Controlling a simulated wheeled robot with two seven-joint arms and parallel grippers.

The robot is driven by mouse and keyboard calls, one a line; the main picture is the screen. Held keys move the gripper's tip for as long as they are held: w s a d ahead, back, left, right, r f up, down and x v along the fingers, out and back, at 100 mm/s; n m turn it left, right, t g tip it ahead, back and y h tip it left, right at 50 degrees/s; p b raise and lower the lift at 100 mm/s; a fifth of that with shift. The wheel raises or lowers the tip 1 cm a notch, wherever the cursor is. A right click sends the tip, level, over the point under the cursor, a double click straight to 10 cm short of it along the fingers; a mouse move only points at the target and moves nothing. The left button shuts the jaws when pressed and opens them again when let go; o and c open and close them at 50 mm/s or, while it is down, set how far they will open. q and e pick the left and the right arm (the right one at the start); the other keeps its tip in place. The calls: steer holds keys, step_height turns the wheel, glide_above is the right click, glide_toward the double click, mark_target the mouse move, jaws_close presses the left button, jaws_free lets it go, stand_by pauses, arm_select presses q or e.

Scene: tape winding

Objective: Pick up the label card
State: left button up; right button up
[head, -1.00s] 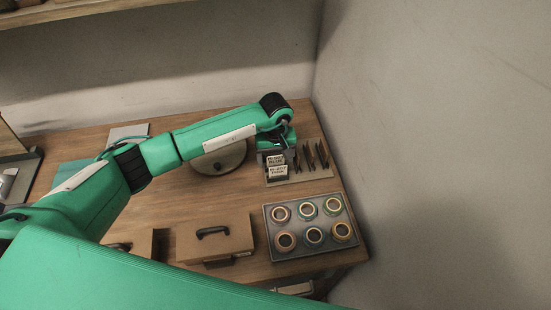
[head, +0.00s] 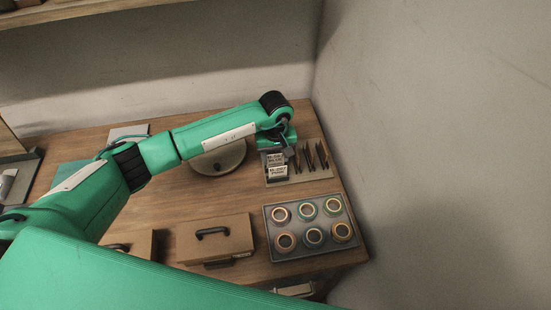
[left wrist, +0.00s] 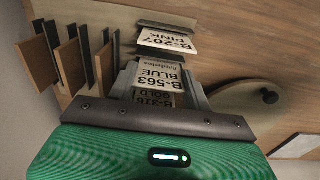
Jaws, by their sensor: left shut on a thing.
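In the left wrist view, a white label card reading B-563 BLUE (left wrist: 158,77) stands between the fingers of my left gripper (left wrist: 160,88). The gripper is shut on this card. A card reading B-207 PINK (left wrist: 168,41) stands beyond it, and a card reading B-316 GOLD (left wrist: 154,99) is partly hidden nearer the gripper's palm. In the head view, my left gripper (head: 276,150) is over the card holder (head: 315,176) at the table's right side, with white cards (head: 277,171) showing just below it. My right gripper is not in view.
Dark upright dividers (head: 309,157) stand right of the cards. A grey tray (head: 292,250) with several tape rolls is nearer the front. A brown box with a handle (head: 232,242) lies left of it. A round disc (head: 220,160) is left of the gripper. The wall (head: 420,150) is close on the right.

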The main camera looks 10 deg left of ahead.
arm_select(q)
step_height(320, 180, up, 19)
steer(key=b, duration=0.5)
steer(key=shift+b, duration=0.4)
stand_by(0.5)
